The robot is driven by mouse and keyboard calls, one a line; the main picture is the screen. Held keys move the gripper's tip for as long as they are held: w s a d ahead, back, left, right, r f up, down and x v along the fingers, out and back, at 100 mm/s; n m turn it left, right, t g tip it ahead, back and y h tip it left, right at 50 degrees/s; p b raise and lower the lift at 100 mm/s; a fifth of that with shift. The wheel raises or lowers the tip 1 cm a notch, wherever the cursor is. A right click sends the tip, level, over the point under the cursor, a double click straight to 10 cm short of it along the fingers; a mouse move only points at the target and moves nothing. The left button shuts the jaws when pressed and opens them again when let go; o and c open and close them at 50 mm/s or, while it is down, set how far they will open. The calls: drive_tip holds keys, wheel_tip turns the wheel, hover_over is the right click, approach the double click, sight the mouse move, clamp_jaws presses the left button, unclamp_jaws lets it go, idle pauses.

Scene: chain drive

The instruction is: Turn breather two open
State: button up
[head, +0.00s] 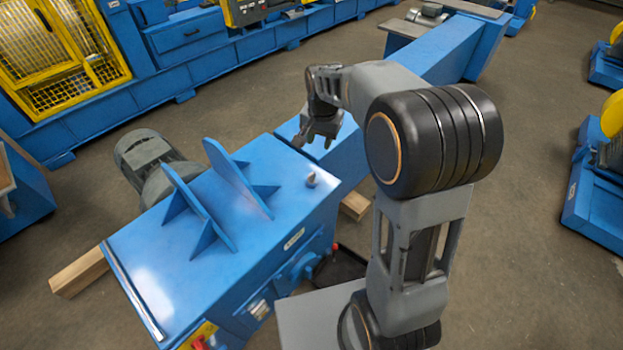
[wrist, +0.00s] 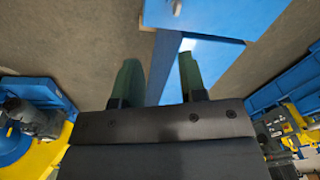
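A small greyish breather-like knob (head: 311,179) stands on the top of the blue chain-drive housing (head: 150,240), near its right end. No number is readable on it, so I cannot tell whether it is breather two or how far it is turned. My gripper (head: 318,138) is above and beyond this knob, close to the gap between the housing and the long blue beam, and apart from the knob. In the wrist view the two green-tinted fingers (wrist: 160,78) are spread with nothing between them. A small pale fitting (wrist: 177,7) shows at the top edge there, on a blue surface.
Two upright blue fins (head: 232,178) rise from the housing top. A grey motor (head: 150,160) sits behind it. The long blue beam (head: 435,55) runs away to the upper right. Wooden blocks (head: 80,272) lie under the housing. Open floor (head: 540,120) lies to the right.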

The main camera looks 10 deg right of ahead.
sight(312, 174)
drive_tip(key=w+f+m+g+b, duration=0.15)
drive_tip(key=w+f+m, duration=0.25)
drive_tip(key=w+f, duration=0.65)
drive_tip(key=f, duration=0.5)
drive_tip(key=s+f, duration=0.1)
drive_tip(key=f, duration=0.9)
drive_tip(key=shift+s, duration=0.15)
drive_tip(key=shift+b, duration=0.3)
clamp_jaws()
